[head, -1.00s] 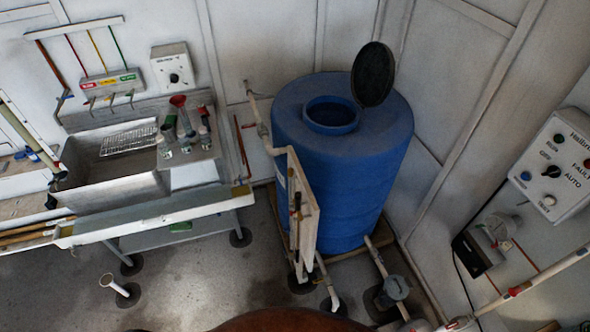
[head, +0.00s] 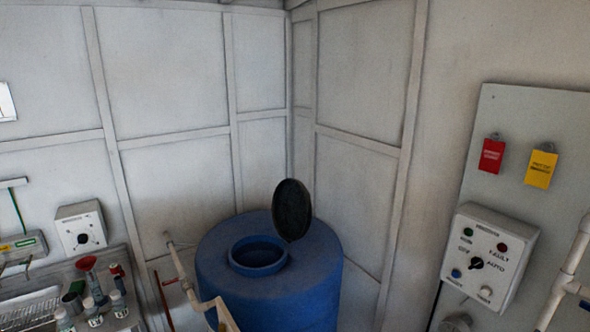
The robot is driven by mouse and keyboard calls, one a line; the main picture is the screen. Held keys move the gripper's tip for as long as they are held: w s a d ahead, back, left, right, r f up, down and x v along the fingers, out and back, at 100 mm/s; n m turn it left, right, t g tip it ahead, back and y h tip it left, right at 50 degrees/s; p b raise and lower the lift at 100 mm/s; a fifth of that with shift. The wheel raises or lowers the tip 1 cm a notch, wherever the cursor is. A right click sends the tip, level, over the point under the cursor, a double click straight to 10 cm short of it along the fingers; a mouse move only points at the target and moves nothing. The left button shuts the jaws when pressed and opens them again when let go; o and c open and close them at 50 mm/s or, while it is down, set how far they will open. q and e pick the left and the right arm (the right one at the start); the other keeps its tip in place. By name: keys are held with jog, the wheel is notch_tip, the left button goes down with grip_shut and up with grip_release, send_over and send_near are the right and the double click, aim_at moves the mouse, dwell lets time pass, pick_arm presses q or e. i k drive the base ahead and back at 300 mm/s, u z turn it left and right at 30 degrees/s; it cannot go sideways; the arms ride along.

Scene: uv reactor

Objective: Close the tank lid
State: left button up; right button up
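The blue tank (head: 318,270) stands in the corner of the room, its lower part cut off by the bottom of the head view. Its round opening (head: 258,254) on top is uncovered. The dark round lid (head: 291,210) stands upright, tilted up at the right edge of the opening. Neither of my grippers is in the head view, and nothing touches the lid.
A pipe (head: 184,268) runs in front of the tank's left side. A sink counter with several bottles (head: 92,308) is at the lower left. A grey control box (head: 489,258) with a knob is on the right wall panel. The space above the tank is clear.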

aim_at(291, 203)
jog(key=k, duration=0.55)
jog(key=u, duration=0.9)
jog(key=i, duration=1.1)
jog(key=u, duration=0.25)
